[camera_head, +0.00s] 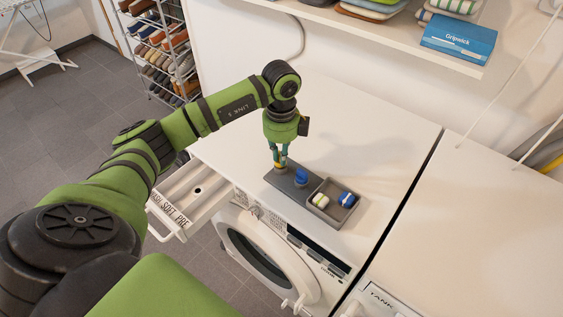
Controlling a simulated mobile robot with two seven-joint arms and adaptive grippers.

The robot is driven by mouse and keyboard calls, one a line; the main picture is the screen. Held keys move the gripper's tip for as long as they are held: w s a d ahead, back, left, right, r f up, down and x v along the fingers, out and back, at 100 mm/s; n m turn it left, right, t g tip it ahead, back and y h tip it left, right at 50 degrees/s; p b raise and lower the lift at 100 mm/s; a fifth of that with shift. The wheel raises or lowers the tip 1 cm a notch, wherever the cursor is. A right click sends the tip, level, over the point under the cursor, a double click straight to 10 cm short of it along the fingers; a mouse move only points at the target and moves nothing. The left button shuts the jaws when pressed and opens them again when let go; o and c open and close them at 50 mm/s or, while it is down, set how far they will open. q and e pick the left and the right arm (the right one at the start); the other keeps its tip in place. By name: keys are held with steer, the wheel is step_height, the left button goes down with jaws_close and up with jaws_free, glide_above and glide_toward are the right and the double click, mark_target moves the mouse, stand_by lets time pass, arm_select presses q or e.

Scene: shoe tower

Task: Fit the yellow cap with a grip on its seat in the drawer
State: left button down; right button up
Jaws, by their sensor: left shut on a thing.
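My left gripper (280,162) points down over the washing machine's top and is shut on a small yellow cap (280,167). The cap is at the left end of a dark grey plate (273,178); whether it touches the plate I cannot tell. Its grip is hidden by the fingers. The drawer (166,206) stands pulled out at the machine's front left, to the left of the gripper. It has lettered compartments and a round dark opening (197,191). My right gripper is not in view.
A blue cap (301,176) stands on the plate, right of the gripper. A grey tray (325,214) beside it holds a pale green-and-white piece (320,201) and a blue-and-white piece (347,199). The machine's top behind is clear. A shelf with a blue box (458,42) hangs above.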

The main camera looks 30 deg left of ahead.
arm_select(q)
steer(key=shift+r, duration=0.35)
steer(key=shift+r+p, duration=1.05)
steer(key=shift+p, duration=0.05)
